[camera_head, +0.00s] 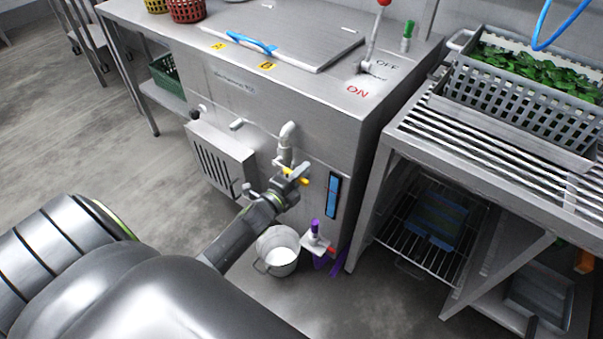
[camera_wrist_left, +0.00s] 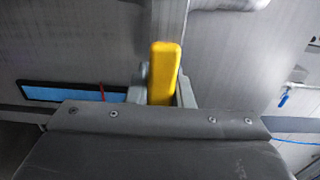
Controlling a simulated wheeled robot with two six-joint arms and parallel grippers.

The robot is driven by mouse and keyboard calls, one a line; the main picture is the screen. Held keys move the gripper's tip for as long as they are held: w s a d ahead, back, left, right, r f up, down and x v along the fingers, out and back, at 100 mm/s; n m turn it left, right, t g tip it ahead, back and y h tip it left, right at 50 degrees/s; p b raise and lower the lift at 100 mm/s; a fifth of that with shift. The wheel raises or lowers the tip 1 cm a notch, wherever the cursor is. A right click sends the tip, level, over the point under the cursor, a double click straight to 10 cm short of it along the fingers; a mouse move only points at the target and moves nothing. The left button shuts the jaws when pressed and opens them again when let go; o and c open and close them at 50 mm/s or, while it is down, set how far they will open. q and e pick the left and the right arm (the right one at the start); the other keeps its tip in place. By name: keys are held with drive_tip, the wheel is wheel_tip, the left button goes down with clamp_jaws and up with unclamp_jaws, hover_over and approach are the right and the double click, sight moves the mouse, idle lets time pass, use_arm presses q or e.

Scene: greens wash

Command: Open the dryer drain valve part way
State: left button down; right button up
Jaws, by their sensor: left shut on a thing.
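The dryer (camera_head: 265,110) is a steel cabinet with a drain pipe (camera_head: 287,135) on its front. The yellow handle of the drain valve (camera_head: 303,181) shows at my left gripper (camera_head: 290,178), on the pipe's lower part. In the left wrist view the yellow handle (camera_wrist_left: 164,72) stands between the two fingers of my left gripper (camera_wrist_left: 162,92), which is shut on it. The gripper hides most of the valve body, so the valve's opening angle cannot be told. A white bucket (camera_head: 277,252) stands on the floor below. My right gripper is not in view.
A vented box (camera_head: 220,160) is left of the valve and a blue gauge strip (camera_head: 333,195) is right of it. A slatted steel table (camera_head: 480,150) carries a grey crate (camera_head: 515,100) of greens. The floor at left is clear.

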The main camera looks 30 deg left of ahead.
use_arm(q)
drive_tip(key=shift+r, duration=0.1)
